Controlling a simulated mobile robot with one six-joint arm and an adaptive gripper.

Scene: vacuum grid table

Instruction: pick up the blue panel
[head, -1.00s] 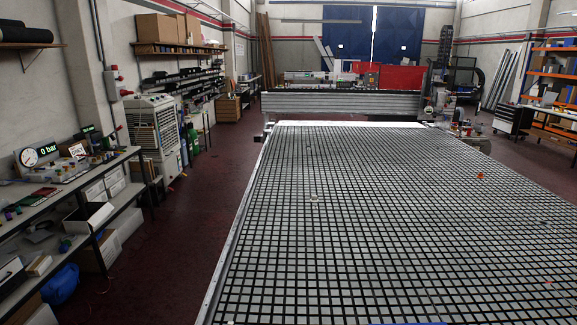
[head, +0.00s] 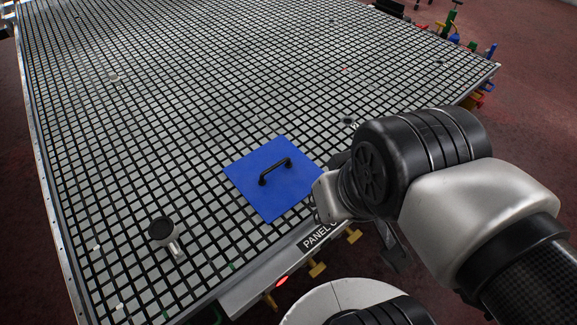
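The blue panel (head: 262,194) lies flat on the grid table (head: 150,120), near its front edge. A black bar handle (head: 275,171) stands on top of the panel. In the head view my arm comes in from the right, and its wrist end is beside the panel's right corner, covering a little of it. My gripper is mostly hidden behind the wrist; a dark part that may belong to it (head: 392,248) shows below. I cannot see its fingertips clearly. Nothing is seen touching the handle.
A label reading "PANEL" (head: 322,236) is on the front edge. Several clamps and tools line the right edge (head: 470,42). The grid beyond the panel is mostly clear.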

